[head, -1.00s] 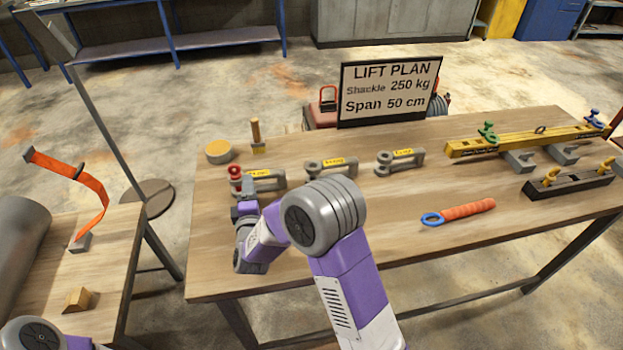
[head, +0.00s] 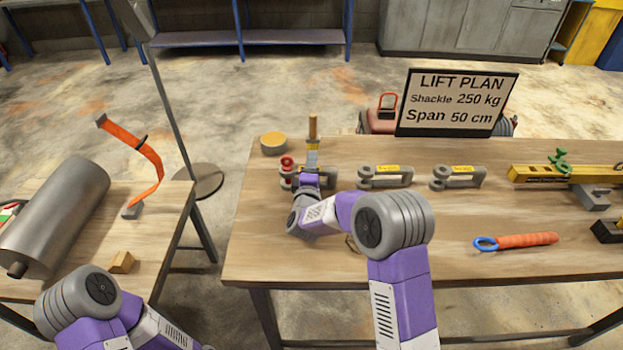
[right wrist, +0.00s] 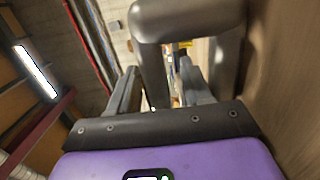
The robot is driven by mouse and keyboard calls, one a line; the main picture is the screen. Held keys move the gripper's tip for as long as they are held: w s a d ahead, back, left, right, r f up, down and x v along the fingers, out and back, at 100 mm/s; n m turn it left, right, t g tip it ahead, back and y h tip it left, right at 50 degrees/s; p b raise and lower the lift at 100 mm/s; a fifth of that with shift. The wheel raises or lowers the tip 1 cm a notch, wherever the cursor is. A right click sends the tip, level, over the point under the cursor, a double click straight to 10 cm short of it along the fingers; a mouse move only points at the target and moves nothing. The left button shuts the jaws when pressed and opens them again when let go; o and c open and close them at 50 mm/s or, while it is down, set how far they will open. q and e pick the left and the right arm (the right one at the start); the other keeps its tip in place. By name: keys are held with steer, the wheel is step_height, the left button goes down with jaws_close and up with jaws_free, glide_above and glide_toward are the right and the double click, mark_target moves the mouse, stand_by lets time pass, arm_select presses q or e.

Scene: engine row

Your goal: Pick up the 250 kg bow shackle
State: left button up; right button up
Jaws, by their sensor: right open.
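Three grey shackles with yellow labels stand in a row on the long table in the head view: the left shackle (head: 287,181), the middle shackle (head: 386,176) and the right shackle (head: 458,177). The labels are too small to read. My right gripper (head: 312,172) is at the left shackle and hides much of it. In the right wrist view the gripper (right wrist: 158,88) is open, with a thick grey shackle bar (right wrist: 152,62) showing between and beyond its fingers. Contact cannot be told. My left arm shows at the lower left; its gripper is out of view.
A LIFT PLAN sign (head: 457,103) reads shackle 250 kg, span 50 cm. A yellow round tin (head: 273,143) and a wooden-handled brush (head: 313,130) stand behind the left shackle. An orange-handled tool (head: 520,240) and yellow beam (head: 530,174) lie right. A side table holds a grey cylinder (head: 58,215).

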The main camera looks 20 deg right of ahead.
jaws_close()
stand_by(1.2)
steer(key=shift+r, duration=0.25)
